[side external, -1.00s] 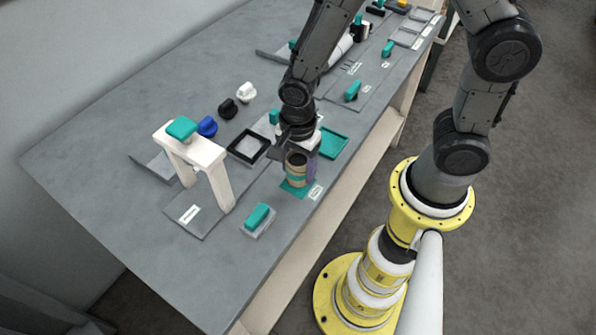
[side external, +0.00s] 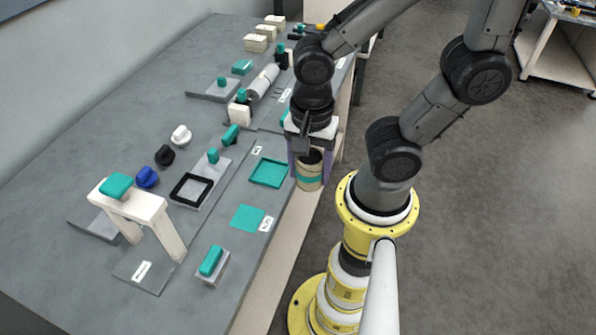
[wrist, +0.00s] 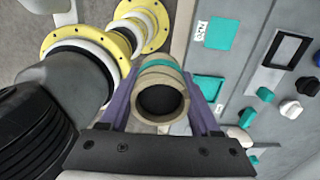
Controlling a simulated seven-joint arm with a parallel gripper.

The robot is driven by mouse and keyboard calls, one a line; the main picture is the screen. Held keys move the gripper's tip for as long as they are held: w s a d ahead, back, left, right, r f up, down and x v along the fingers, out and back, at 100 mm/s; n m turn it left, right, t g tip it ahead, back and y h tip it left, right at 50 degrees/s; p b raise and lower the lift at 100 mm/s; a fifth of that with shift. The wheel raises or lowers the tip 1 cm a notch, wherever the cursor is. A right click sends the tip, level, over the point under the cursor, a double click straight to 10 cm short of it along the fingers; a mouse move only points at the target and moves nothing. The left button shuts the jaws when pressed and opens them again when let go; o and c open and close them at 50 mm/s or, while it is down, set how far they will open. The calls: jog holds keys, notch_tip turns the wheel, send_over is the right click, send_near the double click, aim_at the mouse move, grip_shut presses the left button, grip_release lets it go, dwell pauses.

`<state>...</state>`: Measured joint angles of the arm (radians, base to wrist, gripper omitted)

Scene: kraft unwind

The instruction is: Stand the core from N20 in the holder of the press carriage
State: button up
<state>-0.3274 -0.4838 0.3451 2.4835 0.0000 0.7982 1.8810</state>
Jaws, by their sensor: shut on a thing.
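The core is a tan hollow cylinder with a teal band (side external: 309,182). My gripper (side external: 309,170) is shut on it, a purple finger on either side. In the side view the core hangs roughly upright at the bench's front edge. The wrist view shows its dark open end (wrist: 162,101) between the fingers. The teal square (side external: 247,219) beside the N20 label (side external: 266,224) is bare. A black square frame (side external: 177,191) on a grey plate lies near a white arch with a teal top (side external: 150,208). I cannot tell for sure which part is the carriage's holder.
A teal-rimmed tray (side external: 268,172) lies left of the core. A teal-handled block (side external: 211,262) stands near the front edge. Blue (side external: 147,177), black (side external: 165,156) and white (side external: 181,135) knobs stand farther back. A white roll (side external: 263,80) lies beyond. The near bench end is clear.

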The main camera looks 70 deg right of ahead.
jog(key=w+a+r, duration=0.2)
jog(key=w, duration=0.6)
jog(key=w+a+r, duration=0.2)
jog(key=w, duration=0.7)
jog(key=w+f, duration=0.2)
jog(key=w, duration=0.6)
jog(key=shift+w+d+f, duration=0.1)
jog(key=shift+w+f, duration=0.3)
jog(key=shift+f, duration=1.25)
jog(key=shift+w+d+f, duration=0.1)
jog(key=shift+w+f, duration=0.3)
jog(key=shift+f, duration=1.3)
jog(key=shift+w+d+f, duration=0.1)
jog(key=shift+w+f, duration=0.3)
jog(key=shift+f, duration=1.25)
jog(key=shift+f, duration=0.9)
jog(key=o, duration=1.4)
jog(key=shift+o, duration=0.2)
